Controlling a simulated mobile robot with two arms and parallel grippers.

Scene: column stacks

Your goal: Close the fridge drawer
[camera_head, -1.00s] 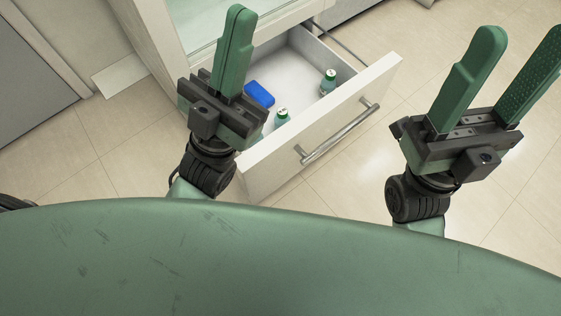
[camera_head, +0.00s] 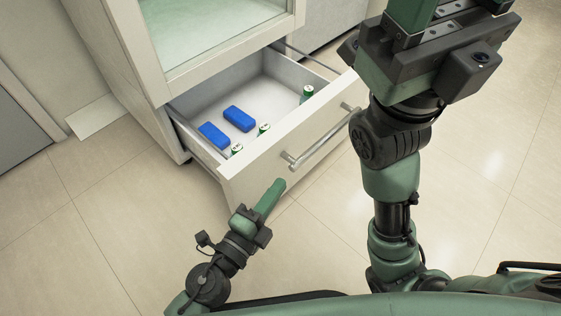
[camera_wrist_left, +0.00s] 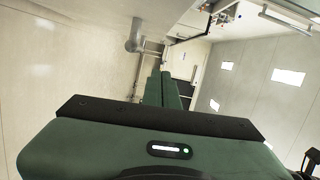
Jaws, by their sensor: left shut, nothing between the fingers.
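The fridge drawer (camera_head: 245,187) is pulled out below the fridge in the head view. Its white front has a horizontal metal bar handle (camera_head: 322,139). Inside lie two blue boxes (camera_head: 238,118) and several green-and-white bottles (camera_head: 307,93). My left gripper (camera_head: 276,190) is shut and empty, in front of the drawer front and below the left end of the handle. Whether it touches the front is unclear. Its shut fingers also show in the left wrist view (camera_wrist_left: 163,88). My right gripper (camera_head: 448,8) is at the top right. Its finger bases are apart, its tips out of frame.
The fridge body (camera_head: 128,62) with a glass front stands behind the drawer. A grey cabinet (camera_head: 325,35) is to its right. The tiled floor (camera_head: 95,225) is clear left of and in front of the drawer.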

